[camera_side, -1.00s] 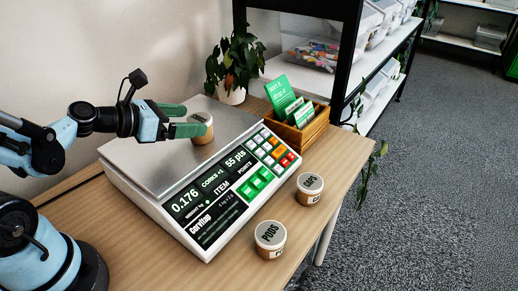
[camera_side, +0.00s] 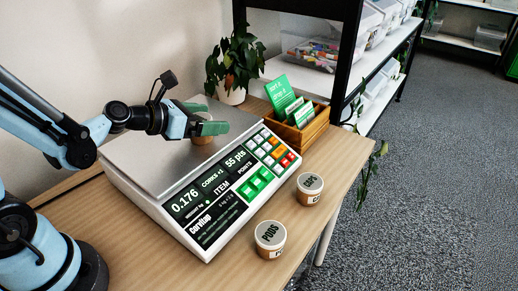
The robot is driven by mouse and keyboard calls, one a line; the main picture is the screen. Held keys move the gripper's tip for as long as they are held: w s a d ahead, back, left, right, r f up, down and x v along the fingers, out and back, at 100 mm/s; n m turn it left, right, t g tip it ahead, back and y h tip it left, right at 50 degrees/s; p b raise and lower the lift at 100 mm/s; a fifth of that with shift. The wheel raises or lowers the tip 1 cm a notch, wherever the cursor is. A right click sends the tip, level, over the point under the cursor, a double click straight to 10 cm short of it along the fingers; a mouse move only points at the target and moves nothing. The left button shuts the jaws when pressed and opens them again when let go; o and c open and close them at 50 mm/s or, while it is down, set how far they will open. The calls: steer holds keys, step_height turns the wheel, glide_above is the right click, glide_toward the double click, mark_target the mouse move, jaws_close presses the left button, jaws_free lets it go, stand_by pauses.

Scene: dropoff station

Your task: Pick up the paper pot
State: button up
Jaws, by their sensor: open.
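A small brown paper pot (camera_side: 203,139) stands on the steel plate of the scale (camera_side: 150,160). Its lid is mostly hidden behind my gripper's green fingers, and no label on it can be read. My gripper (camera_side: 214,117) is open, with its two fingers reaching over the plate at the pot's upper part. The near finger crosses in front of the pot. I cannot tell whether either finger touches it. Two similar lidded pots stand on the table in front of the scale: one marked PODS (camera_side: 270,246) and one beyond it (camera_side: 309,195).
The scale's keypad and display panel, reading 0.176 and CORKS, face the front right. A wooden card box (camera_side: 312,128) with green cards and a potted plant (camera_side: 232,92) stand behind. A black-framed shelf is at the back right. The table's right edge is close to the two pots.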

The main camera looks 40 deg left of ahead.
steer(key=c, duration=1.3)
steer(key=shift+o, duration=0.2)
steer(key=shift+r, duration=0.2)
